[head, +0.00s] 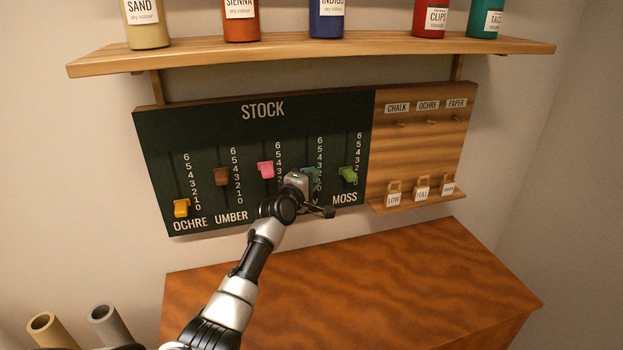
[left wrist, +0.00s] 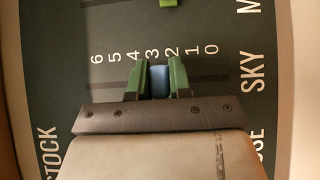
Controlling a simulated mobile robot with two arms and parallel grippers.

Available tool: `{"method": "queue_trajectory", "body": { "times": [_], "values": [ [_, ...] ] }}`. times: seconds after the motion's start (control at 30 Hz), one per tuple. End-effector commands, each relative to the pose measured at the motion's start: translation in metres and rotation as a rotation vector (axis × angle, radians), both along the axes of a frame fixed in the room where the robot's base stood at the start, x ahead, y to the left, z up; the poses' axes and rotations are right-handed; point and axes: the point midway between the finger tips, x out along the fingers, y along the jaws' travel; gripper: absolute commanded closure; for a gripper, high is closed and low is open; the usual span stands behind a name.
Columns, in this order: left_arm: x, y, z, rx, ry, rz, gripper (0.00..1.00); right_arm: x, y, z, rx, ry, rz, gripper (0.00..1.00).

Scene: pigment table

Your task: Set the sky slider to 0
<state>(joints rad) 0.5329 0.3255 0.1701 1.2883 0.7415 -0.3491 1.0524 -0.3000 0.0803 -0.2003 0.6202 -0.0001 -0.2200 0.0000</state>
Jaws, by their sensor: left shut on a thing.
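The dark STOCK board (head: 150,150) hangs on the wall with several vertical sliders beside number scales from 0 to 6. The sky slider has a blue knob (left wrist: 159,78), seen in the left wrist view between my green fingers. It stands between 2 and 3 on its scale, which runs sideways there with 0 at the right. My left gripper (left wrist: 158,70) is shut on this knob. In the head view, my left gripper (head: 307,181) covers most of the knob and part of the SKY label. My right gripper is not in view.
The green moss slider (head: 348,174) is close on the right, and the pink slider (head: 265,170) on the left. The brown umber (head: 221,177) and yellow ochre (head: 181,208) sliders are farther left. A shelf (head: 200,54) with bottles is above; a wooden cabinet (head: 400,275) is below.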

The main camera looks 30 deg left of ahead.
Motion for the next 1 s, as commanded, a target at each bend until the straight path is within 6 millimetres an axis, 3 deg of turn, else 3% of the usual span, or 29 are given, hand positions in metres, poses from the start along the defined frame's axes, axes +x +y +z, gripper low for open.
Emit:
{"method": "queue_trajectory", "body": {
  "times": [0.03, 0.3, 0.7, 0.73, 0.8, 0.87, 1.0],
  "values": [
    [0.0, -0.001, -0.016, -0.002, 0.003, -0.001, 1.0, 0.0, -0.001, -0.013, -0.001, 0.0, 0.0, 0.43],
    [0.0, -0.001, -0.067, -0.001, 0.003, 0.0, 1.0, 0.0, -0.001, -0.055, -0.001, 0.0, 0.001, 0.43],
    [-0.001, -0.001, -0.074, 0.0, 0.01, -0.001, 1.0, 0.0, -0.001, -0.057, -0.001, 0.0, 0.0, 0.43],
    [-0.001, -0.001, -0.074, 0.0, 0.01, -0.002, 0.76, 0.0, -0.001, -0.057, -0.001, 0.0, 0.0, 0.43],
    [0.0, -0.001, -0.074, 0.0, 0.01, -0.002, 0.66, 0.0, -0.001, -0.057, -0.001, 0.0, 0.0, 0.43],
    [0.0, -0.001, -0.073, 0.0, 0.009, -0.001, 0.56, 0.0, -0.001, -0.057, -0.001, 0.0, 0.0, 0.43],
    [0.0, -0.001, -0.071, 0.001, 0.006, -0.001, 0.55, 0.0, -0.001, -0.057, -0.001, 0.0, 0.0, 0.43]
  ]
}}
